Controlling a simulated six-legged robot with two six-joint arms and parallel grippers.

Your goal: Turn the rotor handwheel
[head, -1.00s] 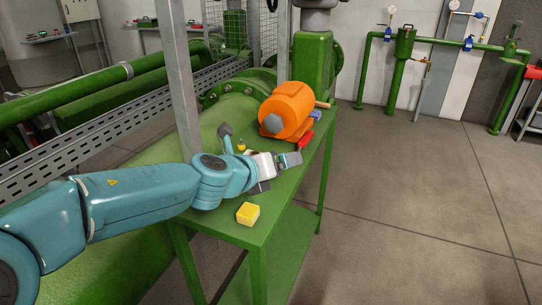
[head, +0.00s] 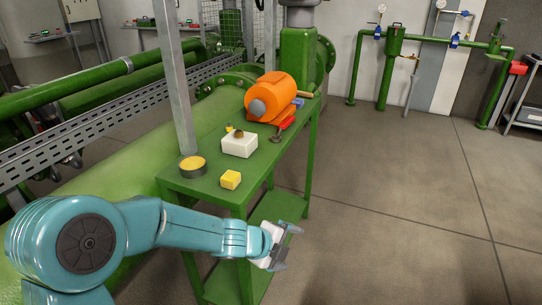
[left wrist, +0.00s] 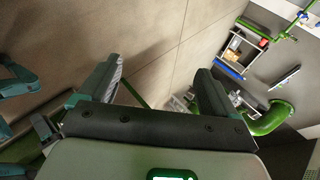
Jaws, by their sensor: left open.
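No part is plainly readable as the rotor handwheel. An orange rounded housing (head: 275,97) with a grey hexagonal hub on its near end lies at the far part of the green bench (head: 213,188). A white block (head: 239,147) with a small brown knob on top stands nearer on the bench. My left gripper (head: 290,247) is beyond the bench's right edge and below its top, apart from these things. Its jaws are open and empty; they also show apart in the left wrist view (left wrist: 158,70).
A yellow block (head: 231,180) and a dark round tin with yellow contents (head: 193,167) sit at the bench's near end. A red-handled item (head: 287,123) lies by the housing. A grey post (head: 176,80) stands behind the tin. The floor on the right is clear.

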